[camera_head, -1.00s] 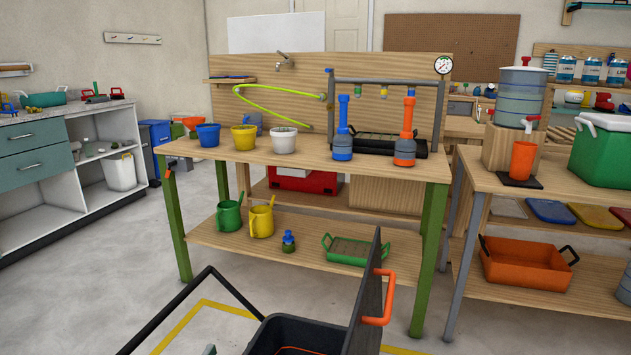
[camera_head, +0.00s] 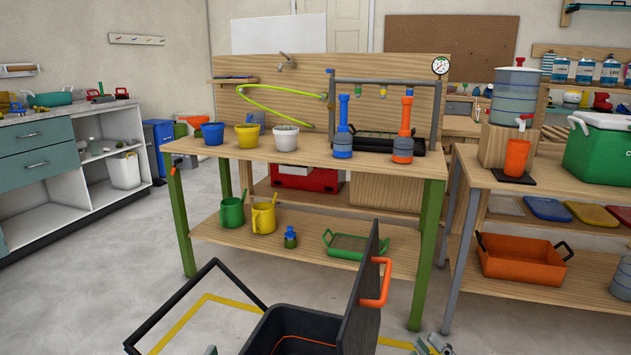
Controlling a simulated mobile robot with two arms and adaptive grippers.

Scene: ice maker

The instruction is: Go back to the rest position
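A small part of what seems to be my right gripper (camera_head: 432,345) shows at the bottom edge, right of the black bin with the upright lid. It is cut off by the frame, and I cannot tell whether its fingers are open or shut. A small grey tip, perhaps of my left gripper (camera_head: 211,350), shows at the bottom edge left of the bin. Too little of it shows to tell its state. I see nothing held in either one.
The black bin (camera_head: 262,334) stands open in front, its lid (camera_head: 362,300) upright with an orange handle (camera_head: 385,283). The workbench (camera_head: 240,155) holds pots and two bottle-like tools. A side table (camera_head: 590,188) at right carries a dispenser (camera_head: 513,95) and a green cooler (camera_head: 597,150). Floor at left is clear.

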